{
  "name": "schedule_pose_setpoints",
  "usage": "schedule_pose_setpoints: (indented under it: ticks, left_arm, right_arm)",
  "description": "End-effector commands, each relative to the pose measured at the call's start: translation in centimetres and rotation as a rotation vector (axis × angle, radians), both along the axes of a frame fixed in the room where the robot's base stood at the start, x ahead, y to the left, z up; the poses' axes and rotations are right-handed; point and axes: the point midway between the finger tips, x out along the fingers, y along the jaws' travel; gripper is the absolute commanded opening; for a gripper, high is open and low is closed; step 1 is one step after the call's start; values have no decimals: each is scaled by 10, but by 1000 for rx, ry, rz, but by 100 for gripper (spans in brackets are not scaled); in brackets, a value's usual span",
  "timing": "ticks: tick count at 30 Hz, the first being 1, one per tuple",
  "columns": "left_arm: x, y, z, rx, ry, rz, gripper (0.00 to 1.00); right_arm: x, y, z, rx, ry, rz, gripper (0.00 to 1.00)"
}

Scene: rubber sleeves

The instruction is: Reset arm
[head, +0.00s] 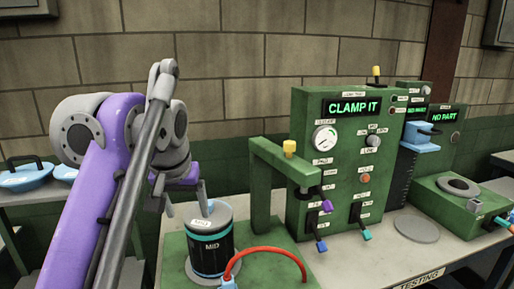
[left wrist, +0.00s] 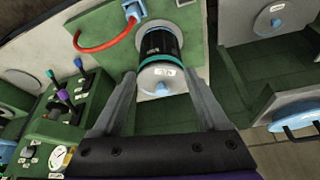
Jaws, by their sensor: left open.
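My left gripper (head: 184,201) is open, just behind and above a black cylinder with a grey top and a label reading MID (head: 210,243). The cylinder stands upright on a green base plate (head: 173,256). In the left wrist view, the two fingers of the left gripper (left wrist: 163,98) are spread wide, with the cylinder (left wrist: 162,62) beyond and between them. I cannot tell whether either finger touches it. My right gripper is in neither view.
A green test machine (head: 345,165) with a lit CLAMP IT display stands right of the cylinder, its green arm (head: 262,195) beside it. A red hose (head: 268,250) curves in front. Another station (head: 460,205) reads NO PART. Blue lidded items (head: 28,176) sit on the left shelf.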

Motion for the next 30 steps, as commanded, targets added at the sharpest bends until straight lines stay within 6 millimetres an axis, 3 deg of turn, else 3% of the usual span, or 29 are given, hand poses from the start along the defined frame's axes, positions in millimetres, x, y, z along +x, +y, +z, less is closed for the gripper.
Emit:
schedule_pose_setpoints:
  ticks: [5,11,14,21,24,27,30]
  left_arm:
    - [-9,5,-25,0,-9,-4,77]
    - [-37,12,-83,-1,-25,-14,77]
    - [-63,17,-129,-2,-34,-19,77]
    - [-158,27,-269,-1,-62,-33,77]
    - [-191,29,-312,0,-69,-38,77]
    - [-213,30,-340,0,-74,-40,77]
    - [-224,30,-354,1,-77,-42,77]
  right_arm:
    - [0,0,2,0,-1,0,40]
    - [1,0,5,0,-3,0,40]
    - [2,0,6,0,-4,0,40]
    - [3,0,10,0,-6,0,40]
    - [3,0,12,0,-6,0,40]
    - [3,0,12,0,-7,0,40]
    - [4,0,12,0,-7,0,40]
